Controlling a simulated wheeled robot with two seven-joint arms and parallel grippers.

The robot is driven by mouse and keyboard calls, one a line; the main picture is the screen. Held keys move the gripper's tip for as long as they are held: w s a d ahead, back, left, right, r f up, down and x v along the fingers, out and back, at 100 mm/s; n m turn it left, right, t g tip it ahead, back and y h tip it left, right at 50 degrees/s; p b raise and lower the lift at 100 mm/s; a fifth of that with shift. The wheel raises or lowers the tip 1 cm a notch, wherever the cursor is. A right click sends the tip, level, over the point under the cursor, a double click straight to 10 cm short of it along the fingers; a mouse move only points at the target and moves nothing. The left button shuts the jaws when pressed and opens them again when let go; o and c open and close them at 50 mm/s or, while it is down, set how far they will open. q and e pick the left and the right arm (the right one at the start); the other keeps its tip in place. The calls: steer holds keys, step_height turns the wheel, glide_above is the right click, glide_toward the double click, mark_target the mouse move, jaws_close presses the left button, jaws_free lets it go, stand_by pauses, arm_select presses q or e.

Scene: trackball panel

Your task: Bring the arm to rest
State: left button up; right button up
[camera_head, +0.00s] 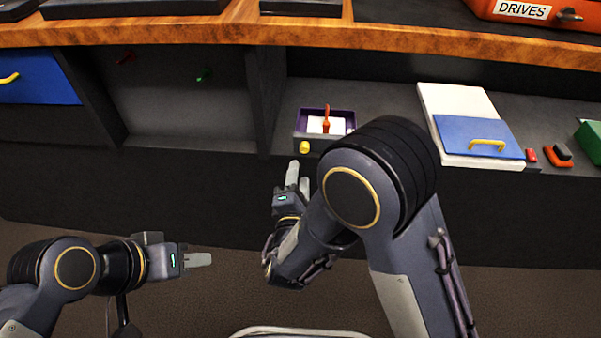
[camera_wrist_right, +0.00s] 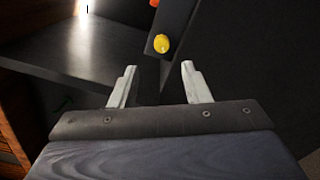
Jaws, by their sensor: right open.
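My right gripper (camera_head: 298,178) is raised in front of the shelf, just below the small purple tray with the yellow knob (camera_head: 304,147). In the right wrist view its two pale fingers (camera_wrist_right: 160,86) stand apart with nothing between them. The yellow knob (camera_wrist_right: 162,44) shows beyond the fingertips there, apart from them. My left gripper (camera_head: 197,259) is at the lower left over the floor, pointing right, away from the furniture. Its fingers overlap from this angle, so their opening cannot be told.
The purple tray (camera_head: 350,121) holds a white pad with an orange-red upright piece (camera_head: 326,118). A white box with a blue front (camera_head: 478,137) stands to the right. A blue drawer (camera_head: 40,80) is at the left. The floor (camera_head: 190,300) in front is clear.

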steer(key=s+d+r+m+g+h, duration=0.15)
steer(key=d+m+g+h, duration=0.35)
steer(key=d, duration=0.7)
steer(key=s+d+r+m+g+h, duration=0.15)
steer(key=d+m+g+h, duration=0.35)
steer(key=d, duration=0.7)
steer(key=s+d+f+m+g+y, duration=0.1)
steer(key=s+d+m+g+y, duration=0.3)
steer(key=s, duration=0.5)
steer(key=s+d+f+m+g+y, duration=0.1)
steer(key=s+m+g+y, duration=0.1)
steer(key=s+m+y, duration=0.55)
steer(key=s+a+r+m+t+y+p, duration=0.2)
steer(key=s+a+r+m+t+y, duration=0.15)
steer(key=a+r, duration=0.2)
step_height(320, 180, up, 34)
steer(key=p, duration=3.3)
steer(key=shift+d+f+n+h, duration=0.15)
steer(key=shift+d+n+h, duration=0.25)
steer(key=shift+d, duration=0.05)
